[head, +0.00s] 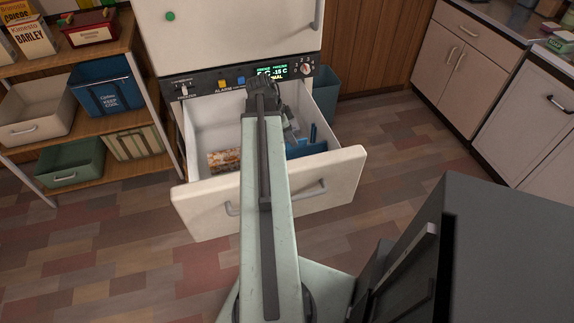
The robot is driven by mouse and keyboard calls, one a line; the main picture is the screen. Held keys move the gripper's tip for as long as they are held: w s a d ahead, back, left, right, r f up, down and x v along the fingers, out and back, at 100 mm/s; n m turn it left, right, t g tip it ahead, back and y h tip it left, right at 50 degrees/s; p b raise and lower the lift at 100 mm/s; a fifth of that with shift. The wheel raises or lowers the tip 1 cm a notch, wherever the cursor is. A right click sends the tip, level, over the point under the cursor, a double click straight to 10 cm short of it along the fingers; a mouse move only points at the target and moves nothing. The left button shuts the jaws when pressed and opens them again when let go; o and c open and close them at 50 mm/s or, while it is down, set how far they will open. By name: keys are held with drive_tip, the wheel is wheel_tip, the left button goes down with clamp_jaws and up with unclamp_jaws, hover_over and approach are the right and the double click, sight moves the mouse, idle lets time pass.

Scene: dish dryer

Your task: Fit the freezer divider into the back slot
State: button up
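The freezer drawer (345,170) is pulled open below the control panel. A blue flat piece (312,149), which looks like the divider, shows in the right part of the drawer. My arm reaches over the drawer front, and my gripper (292,134) appears as a grey shape just right of the arm, close to the blue piece. I cannot tell whether it holds or touches the blue piece. The fingertips are too small and partly hidden. My arm covers the middle of the drawer, and I cannot make out the back slot.
A brown-and-white package (224,161) lies in the drawer's left part. The drawer's front handle (310,190) faces me. A shelf with bins (108,88) stands at left, and a blue-grey bin (325,92) stands right of the freezer.

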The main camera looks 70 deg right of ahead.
sight(298, 147)
drive_tip(key=b+x, duration=0.3)
drive_tip(key=x, duration=0.1)
drive_tip(key=b+x, duration=0.4)
drive_tip(key=shift+s+a, duration=0.15)
drive_tip(key=shift+s, duration=0.1)
drive_tip(key=shift+r, duration=0.25)
clamp_jaws()
idle(1.0)
